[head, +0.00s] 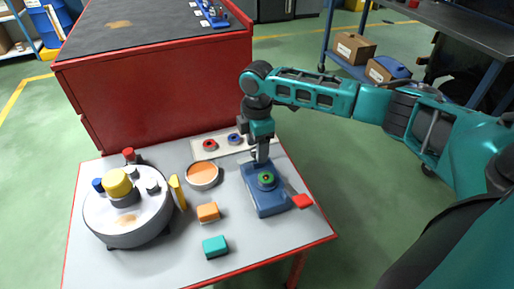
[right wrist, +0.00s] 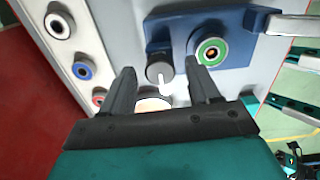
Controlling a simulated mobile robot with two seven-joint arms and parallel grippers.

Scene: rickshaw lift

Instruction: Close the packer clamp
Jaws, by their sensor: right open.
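The packer clamp is a blue block (head: 267,203) on the table's right side, with a green-ringed socket (head: 266,178) on top. A lever with a red grip (head: 302,201) sticks out to its right. The right wrist view shows the blue block (right wrist: 235,20), the green ring (right wrist: 211,53), a silver bar (right wrist: 290,25) and a dark round knob (right wrist: 160,68). My right gripper (head: 261,160) points down over the block's far end. Its open fingers (right wrist: 165,85) straddle the knob in the picture; I cannot tell whether they touch it. My left gripper is out of view.
A round white turntable (head: 127,222) with coloured knobs stands at left. An orange-topped dish (head: 202,175), an orange block (head: 208,212) and a teal block (head: 215,246) lie mid-table. A panel with ringed sockets (head: 222,143) lies behind. A red cabinet (head: 160,100) borders the back.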

